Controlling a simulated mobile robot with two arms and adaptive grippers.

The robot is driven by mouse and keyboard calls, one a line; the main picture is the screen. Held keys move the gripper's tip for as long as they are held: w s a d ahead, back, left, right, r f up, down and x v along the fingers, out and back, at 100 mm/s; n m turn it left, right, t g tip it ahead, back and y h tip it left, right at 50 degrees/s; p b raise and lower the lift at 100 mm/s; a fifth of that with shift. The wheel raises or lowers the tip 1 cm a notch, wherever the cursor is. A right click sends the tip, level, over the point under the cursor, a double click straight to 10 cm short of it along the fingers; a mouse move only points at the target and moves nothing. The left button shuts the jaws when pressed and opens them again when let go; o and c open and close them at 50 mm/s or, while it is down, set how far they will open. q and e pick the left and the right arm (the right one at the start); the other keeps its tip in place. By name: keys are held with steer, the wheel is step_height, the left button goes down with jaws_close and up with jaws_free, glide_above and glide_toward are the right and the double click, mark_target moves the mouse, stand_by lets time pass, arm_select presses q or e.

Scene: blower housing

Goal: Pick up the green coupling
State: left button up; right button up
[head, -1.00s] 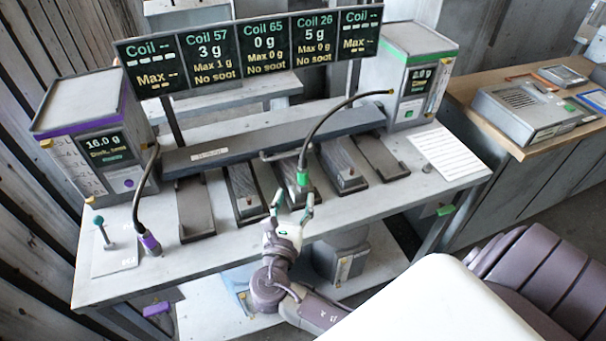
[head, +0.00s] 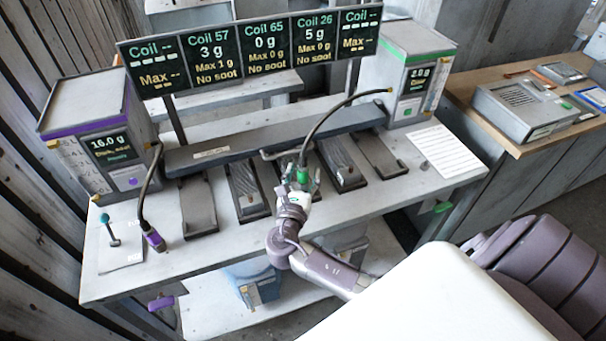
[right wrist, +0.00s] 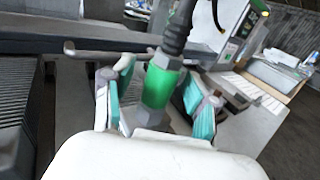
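The green coupling (head: 303,172) sits at the end of a dark hose, over the middle coil slot of the bench. In the right wrist view the coupling (right wrist: 161,86) is upright, slightly tilted, with the black hose rising from its top. My right gripper (head: 301,182) is at the coupling. Its teal-padded fingers (right wrist: 160,105) stand on either side of it, spread, with a visible gap on the left and a smaller one on the right. The coupling's lower end is partly hidden behind my white gripper body. My left gripper is not in view.
Coil blocks stand on both sides, including one on the left (head: 244,190) and one on the right (head: 342,165). A dark rail (head: 220,154) runs behind them. A purple-ended hose (head: 154,240) stands at the left. A paper sheet (head: 446,152) lies at the right.

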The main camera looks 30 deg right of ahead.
mark_target(302, 166)
jaws_close()
steer(key=shift+r, duration=0.5)
step_height(302, 166, up, 3)
steer(key=shift+f, duration=0.1)
steer(key=s+d+r+b, duration=0.1)
steer(key=s+d+r, duration=0.4)
steer(key=s, duration=0.5)
step_height(302, 166, up, 2)
steer(key=shift+s+d+r, duration=0.1)
steer(key=shift+s+d, duration=0.05)
steer(key=shift+d, duration=0.05)
steer(key=shift+a, duration=0.1)
